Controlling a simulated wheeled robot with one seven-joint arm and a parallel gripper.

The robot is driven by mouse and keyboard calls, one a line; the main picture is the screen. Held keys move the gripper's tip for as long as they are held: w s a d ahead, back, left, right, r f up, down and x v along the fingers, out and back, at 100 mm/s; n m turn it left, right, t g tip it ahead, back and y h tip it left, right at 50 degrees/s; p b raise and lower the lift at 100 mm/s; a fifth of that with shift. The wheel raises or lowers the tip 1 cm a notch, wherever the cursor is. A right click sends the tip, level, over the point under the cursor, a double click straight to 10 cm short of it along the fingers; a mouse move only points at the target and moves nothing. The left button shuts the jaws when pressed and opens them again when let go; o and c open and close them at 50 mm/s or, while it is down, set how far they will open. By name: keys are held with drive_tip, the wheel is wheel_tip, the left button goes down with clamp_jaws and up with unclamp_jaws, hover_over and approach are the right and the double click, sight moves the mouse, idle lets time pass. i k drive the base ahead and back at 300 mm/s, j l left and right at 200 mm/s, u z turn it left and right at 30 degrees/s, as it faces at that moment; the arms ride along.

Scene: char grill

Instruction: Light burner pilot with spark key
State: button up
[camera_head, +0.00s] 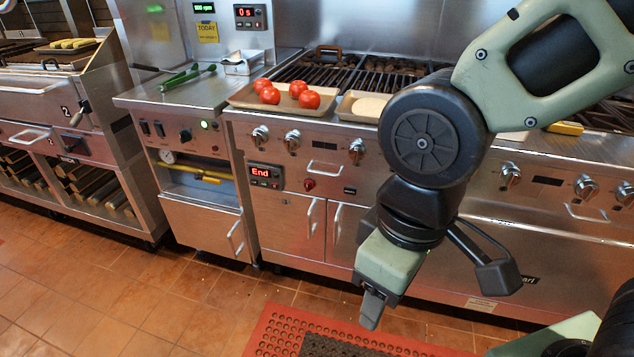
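My gripper (372,309) hangs in front of the grill cabinets, above the red floor mat, pointing down. It is seen from the side, so its opening and anything between its fingers cannot be made out. The char grill's grate (345,72) lies at the back, partly hidden by my arm. Burner knobs line the front panel, including a left knob (260,136) and one nearer my arm (356,150). I cannot identify a spark key or a pilot flame.
The tiled floor (120,290) at left is clear.

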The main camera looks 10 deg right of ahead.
sight(347, 190)
drive_tip(key=i, duration=1.25)
